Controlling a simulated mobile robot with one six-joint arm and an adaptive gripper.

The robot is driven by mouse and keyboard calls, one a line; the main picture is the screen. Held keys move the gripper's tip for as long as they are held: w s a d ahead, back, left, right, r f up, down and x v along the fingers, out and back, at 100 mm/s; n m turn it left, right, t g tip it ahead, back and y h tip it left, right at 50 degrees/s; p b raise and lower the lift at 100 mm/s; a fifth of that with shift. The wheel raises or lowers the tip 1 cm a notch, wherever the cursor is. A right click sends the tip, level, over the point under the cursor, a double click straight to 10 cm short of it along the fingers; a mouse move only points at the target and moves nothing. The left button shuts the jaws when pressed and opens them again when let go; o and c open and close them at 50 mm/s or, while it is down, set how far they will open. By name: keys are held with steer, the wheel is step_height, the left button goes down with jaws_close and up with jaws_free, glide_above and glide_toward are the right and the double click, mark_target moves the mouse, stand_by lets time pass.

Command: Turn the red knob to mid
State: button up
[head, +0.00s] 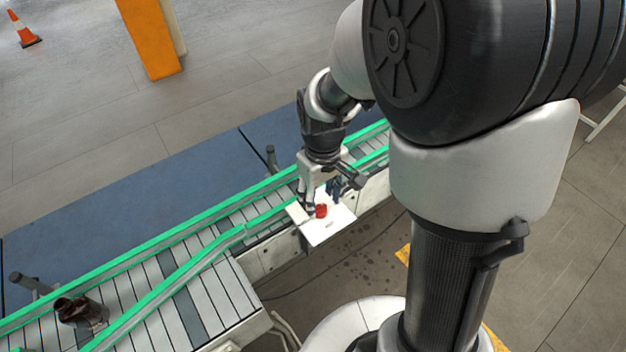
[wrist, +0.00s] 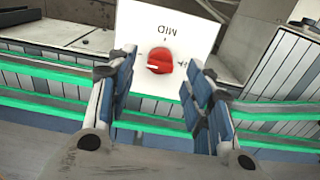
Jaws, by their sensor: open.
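The red knob (head: 321,211) sits on a white panel (head: 329,234) beside the conveyor. In the wrist view the knob (wrist: 160,60) shows a white pointer mark toward its left side. The panel (wrist: 197,35) carries an upside-down MID label above the knob and a partly covered label by the right finger. My gripper (head: 322,198) is at the panel. In the wrist view my gripper (wrist: 159,66) is open, with one finger on each side of the knob and visible gaps between. The left finger hides the panel's left edge area.
A conveyor (head: 200,262) with green rails runs behind the panel. A dark amber bottle (head: 80,310) is on it at the lower left. An orange post (head: 150,40) and a traffic cone (head: 24,30) stand far back on open floor.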

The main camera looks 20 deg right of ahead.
mark_target(320, 206)
steer(key=shift+f, duration=1.65)
steer(key=c, duration=1.1)
